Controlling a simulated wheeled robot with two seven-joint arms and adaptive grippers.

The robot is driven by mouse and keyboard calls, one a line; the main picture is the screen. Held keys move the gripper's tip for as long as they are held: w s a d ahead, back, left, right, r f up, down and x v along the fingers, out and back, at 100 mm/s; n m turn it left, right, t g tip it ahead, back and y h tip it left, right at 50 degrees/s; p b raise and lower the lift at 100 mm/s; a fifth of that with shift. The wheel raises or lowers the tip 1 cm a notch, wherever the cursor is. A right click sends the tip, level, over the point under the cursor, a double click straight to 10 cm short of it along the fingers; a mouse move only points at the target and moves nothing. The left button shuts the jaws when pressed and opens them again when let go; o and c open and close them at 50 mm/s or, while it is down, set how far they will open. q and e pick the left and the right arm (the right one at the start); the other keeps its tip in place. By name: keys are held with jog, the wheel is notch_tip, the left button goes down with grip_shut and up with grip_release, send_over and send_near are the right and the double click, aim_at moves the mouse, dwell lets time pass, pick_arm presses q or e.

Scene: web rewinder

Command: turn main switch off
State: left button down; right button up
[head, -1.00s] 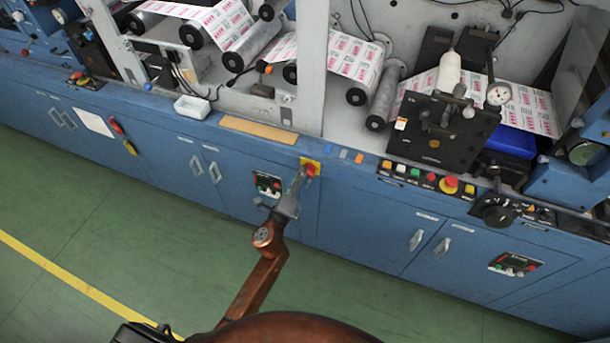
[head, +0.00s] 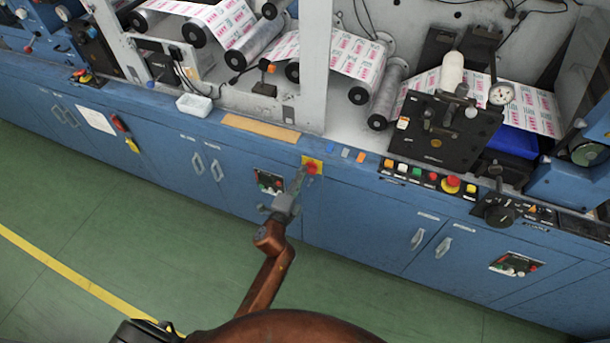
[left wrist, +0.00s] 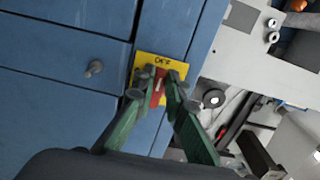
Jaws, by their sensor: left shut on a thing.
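The main switch is a red handle (head: 311,169) on a yellow plate (head: 317,160), set in the blue cabinet front below the ledge. In the left wrist view the red handle (left wrist: 158,88) stands between my fingers, and dark lettering shows on the yellow plate (left wrist: 147,58). My left gripper (head: 304,177) reaches up to the switch and is shut on the red handle. In the left wrist view the green-linked fingers of my left gripper (left wrist: 156,85) lie on both sides of it. The fingers partly hide the handle and plate. My right gripper is not in view.
A small button panel (head: 269,182) is just left of my left gripper. Cabinet door handles (head: 416,240) stick out to the right. A row of buttons (head: 428,176) and a black rotary knob (head: 499,214) line the ledge. The green floor (head: 110,215) in front is clear.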

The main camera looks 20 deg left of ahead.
pick_arm(q)
jog(key=shift+f, duration=0.15)
jog(key=c, duration=2)
grip_release()
jog(key=shift+o, duration=0.2)
jog(key=s, duration=1.2)
jog(key=shift+a, duration=0.2)
